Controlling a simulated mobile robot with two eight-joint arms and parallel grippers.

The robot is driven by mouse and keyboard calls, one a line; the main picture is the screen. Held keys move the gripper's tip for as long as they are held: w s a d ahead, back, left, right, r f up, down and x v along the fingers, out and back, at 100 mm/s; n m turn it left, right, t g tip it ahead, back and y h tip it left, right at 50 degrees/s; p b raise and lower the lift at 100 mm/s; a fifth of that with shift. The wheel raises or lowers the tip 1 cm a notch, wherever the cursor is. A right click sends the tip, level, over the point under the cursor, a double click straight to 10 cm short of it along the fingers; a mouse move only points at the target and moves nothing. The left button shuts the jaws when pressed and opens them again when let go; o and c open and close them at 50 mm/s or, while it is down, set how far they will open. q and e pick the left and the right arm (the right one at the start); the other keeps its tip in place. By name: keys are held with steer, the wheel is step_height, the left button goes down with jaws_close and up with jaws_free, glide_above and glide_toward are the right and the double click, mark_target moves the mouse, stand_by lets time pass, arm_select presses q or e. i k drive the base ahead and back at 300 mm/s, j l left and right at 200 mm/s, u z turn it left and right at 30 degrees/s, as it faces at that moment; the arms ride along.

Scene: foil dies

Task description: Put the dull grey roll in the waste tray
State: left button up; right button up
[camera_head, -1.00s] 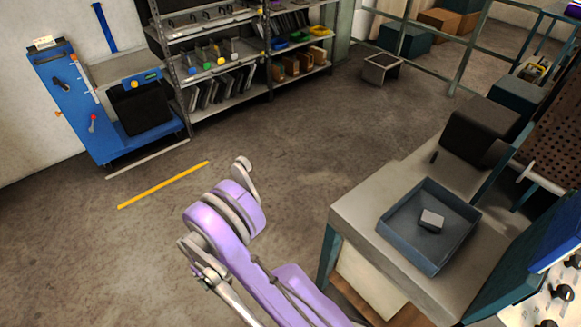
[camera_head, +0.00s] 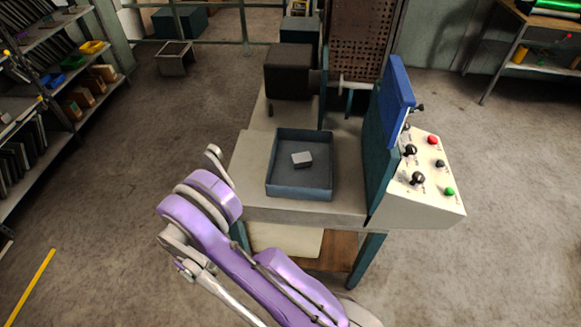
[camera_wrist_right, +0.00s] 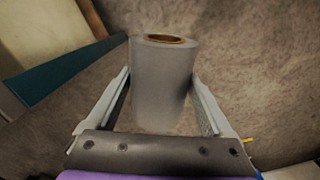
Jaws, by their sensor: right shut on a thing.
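The dull grey roll (camera_wrist_right: 160,105) stands upright in the right wrist view, with a brown core ring at its top end. My right gripper (camera_wrist_right: 161,76) is shut on it, one finger on each side. Floor shows behind the roll, and nothing in view supports it. A blue-grey tray (camera_head: 271,178), which looks like the waste tray, sits on the bench in the head view. A small light grey block (camera_head: 302,159) lies in it. My left gripper is not in view.
The pale bench top (camera_head: 248,165) has bare room left of the tray. A control panel (camera_head: 425,185) with knobs and a raised blue plate (camera_head: 397,88) stands to the right. A dark machine block (camera_head: 288,72) stands behind. A teal bar (camera_wrist_right: 70,75) shows left of the roll.

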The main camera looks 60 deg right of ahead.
mark_target(309, 180)
steer(key=z, duration=1.55)
